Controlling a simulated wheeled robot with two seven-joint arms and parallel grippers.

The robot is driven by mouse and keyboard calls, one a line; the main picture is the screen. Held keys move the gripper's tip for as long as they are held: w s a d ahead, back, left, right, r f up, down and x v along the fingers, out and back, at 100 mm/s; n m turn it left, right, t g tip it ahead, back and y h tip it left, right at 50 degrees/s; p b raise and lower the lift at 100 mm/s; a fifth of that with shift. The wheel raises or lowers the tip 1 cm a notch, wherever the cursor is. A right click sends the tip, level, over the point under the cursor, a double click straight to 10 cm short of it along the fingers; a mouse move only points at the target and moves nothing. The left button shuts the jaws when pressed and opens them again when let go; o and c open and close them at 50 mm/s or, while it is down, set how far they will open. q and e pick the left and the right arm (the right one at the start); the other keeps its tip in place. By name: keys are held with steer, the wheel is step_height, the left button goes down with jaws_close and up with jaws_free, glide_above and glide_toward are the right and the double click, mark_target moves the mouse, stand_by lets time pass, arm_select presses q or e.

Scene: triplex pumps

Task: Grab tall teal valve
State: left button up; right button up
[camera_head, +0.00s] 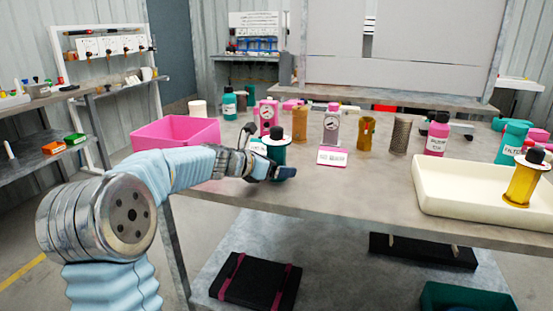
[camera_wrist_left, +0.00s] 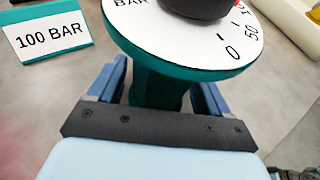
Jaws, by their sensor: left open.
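The tall teal valve (camera_head: 277,154) stands near the front edge of the table, with a white dial and black knob on top. In the left wrist view its teal stem (camera_wrist_left: 158,88) shows below the large dial (camera_wrist_left: 190,45), which reads in bar. My left gripper (camera_head: 268,170) is low at the valve, its lower part partly hiding it in the head view. In the left wrist view the open blue fingers (camera_wrist_left: 160,90) lie on either side of the stem. Contact cannot be told. My right gripper is not in view.
A teal-edged "100 BAR" sign (camera_wrist_left: 48,38) stands beside the valve. A pink bin (camera_head: 177,133) is to the left. A pink-edged sign (camera_head: 332,156) and brown cylinders (camera_head: 366,134) are to the right. A cream tray (camera_head: 455,190) holds a yellow valve (camera_head: 524,182).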

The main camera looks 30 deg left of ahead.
arm_select(q)
steer(key=c, duration=1.2)
steer(key=shift+c, duration=0.7)
steer(key=shift+r, duration=0.15)
